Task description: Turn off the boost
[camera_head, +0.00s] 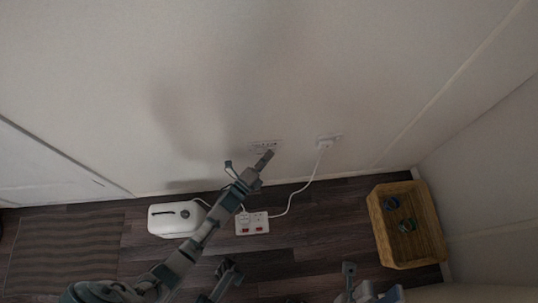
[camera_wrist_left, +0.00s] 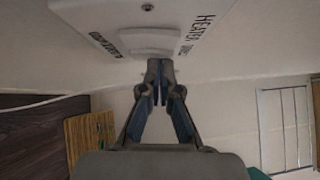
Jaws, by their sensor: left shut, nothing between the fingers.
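A white switch panel (camera_head: 265,142) is on the wall. In the left wrist view the panel (camera_wrist_left: 95,12) fills the top, with dark lettering that includes "HEATER" and a raised white switch piece (camera_wrist_left: 150,40) at its lower middle. My left gripper (camera_head: 266,158) reaches up to the panel and hides part of it in the head view. In the left wrist view its fingers (camera_wrist_left: 160,72) are closed together, empty, with tips right at the switch piece; I cannot tell if they touch. My right gripper (camera_head: 368,290) is only partly in view at the bottom edge; its fingers are unclear.
A white plug (camera_head: 324,145) sits in a wall socket, its cord running to a white power strip (camera_head: 252,224) on the floor. A white appliance (camera_head: 176,218) stands left of the strip. A wooden crate (camera_head: 382,222) with small items is at right. A striped mat (camera_head: 65,250) lies left.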

